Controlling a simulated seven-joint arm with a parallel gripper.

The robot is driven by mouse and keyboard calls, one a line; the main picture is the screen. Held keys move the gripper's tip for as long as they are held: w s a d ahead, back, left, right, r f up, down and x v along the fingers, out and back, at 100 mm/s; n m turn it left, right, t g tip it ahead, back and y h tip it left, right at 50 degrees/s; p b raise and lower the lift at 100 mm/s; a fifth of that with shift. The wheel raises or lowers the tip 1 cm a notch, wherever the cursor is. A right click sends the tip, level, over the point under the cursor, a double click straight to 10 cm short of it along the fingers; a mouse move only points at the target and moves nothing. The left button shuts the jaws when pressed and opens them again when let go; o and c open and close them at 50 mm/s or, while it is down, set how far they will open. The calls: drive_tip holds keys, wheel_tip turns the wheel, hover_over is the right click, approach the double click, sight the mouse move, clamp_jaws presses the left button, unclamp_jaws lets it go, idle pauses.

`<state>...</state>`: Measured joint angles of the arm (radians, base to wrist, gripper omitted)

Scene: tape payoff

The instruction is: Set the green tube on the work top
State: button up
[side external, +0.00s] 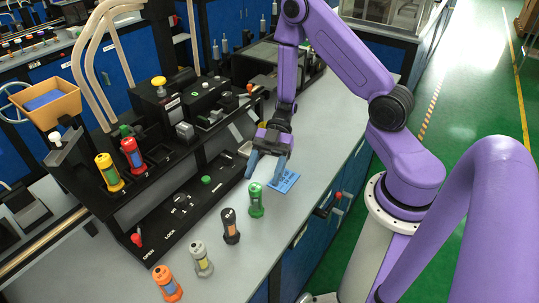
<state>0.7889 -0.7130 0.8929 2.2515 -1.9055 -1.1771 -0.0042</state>
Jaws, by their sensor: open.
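The green tube (256,200) stands upright on the grey work top (215,235), at the far end of a row of tubes. My gripper (267,168) is above and just beyond the green tube in the picture. Its blue fingers point down and are apart, with nothing visible between them. The tube's top is close below the fingers; I cannot tell whether they touch it.
A black tube (230,226), a grey tube (201,259) and an orange tube (167,283) stand nearer the front. A black rack on the left holds a yellow tube (109,172) and a red tube (132,155).

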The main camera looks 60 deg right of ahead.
drive_tip(key=v, duration=0.5)
drive_tip(key=w+a+t+h, duration=0.1)
drive_tip(key=w+a+t, duration=0.1)
drive_tip(key=w, duration=0.1)
drive_tip(key=w+a+r+m+t+h, duration=0.1)
drive_tip(key=w+t+h, duration=0.1)
drive_tip(key=w+a+r+t+h, duration=0.1)
drive_tip(key=w+a+t+h, duration=0.1)
drive_tip(key=w, duration=0.1)
drive_tip(key=shift+w+a+r+m+t, duration=0.15)
drive_tip(key=shift+w+a+m+t, duration=0.15)
drive_tip(key=shift+t, duration=0.1)
drive_tip(key=s+r+m+t+h, duration=0.1)
drive_tip(key=s+r+m+h, duration=0.5)
drive_tip(key=s+r, duration=0.3)
drive_tip(key=s+d+g+h, duration=0.1)
drive_tip(key=s+g, duration=0.3)
drive_tip(key=s, duration=1.2)
drive_tip(key=shift+d+r+m+h, duration=0.2)
drive_tip(key=shift+d+m+h, duration=0.2)
drive_tip(key=shift+d, duration=0.05)
